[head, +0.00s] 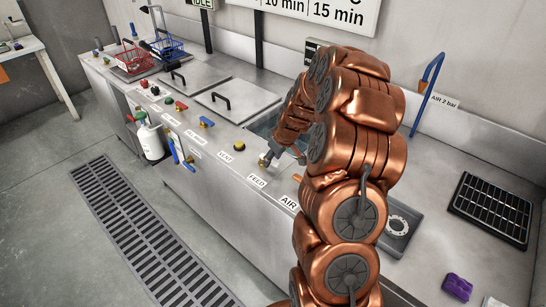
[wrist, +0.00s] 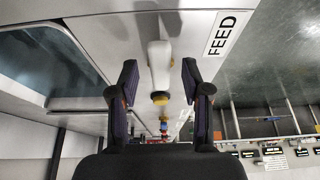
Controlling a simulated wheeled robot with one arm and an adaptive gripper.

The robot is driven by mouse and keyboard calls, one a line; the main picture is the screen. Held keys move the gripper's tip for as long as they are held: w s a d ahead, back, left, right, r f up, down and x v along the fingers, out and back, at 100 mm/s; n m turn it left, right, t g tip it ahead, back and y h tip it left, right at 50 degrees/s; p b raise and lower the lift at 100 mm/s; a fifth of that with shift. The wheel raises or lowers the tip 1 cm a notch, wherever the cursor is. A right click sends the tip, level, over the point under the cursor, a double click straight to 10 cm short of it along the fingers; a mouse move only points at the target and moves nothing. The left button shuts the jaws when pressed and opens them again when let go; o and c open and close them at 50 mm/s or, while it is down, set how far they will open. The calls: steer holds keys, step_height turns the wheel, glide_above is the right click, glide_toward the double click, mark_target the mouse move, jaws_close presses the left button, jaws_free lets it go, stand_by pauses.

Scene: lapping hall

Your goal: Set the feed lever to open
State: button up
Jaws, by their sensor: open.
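The feed lever (wrist: 158,62) shows in the wrist view as a pale, rounded handle on the bench front, beside the FEED label (wrist: 228,35). It lies between the two fingers of my gripper (wrist: 160,80), with a visible gap on both sides. My gripper is open and holds nothing. In the head view my gripper (head: 271,155) is at the bench edge just above the FEED label (head: 257,181). There the gripper and arm hide most of the lever, so its position is hard to read.
A yellow knob (head: 239,146) sits close by on the bench edge. An orange handle (head: 297,178) is beside the AIR label (head: 289,203). A floor grate (head: 140,232) runs along the bench.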

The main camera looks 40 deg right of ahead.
steer(key=shift+c, duration=0.3)
jaws_close()
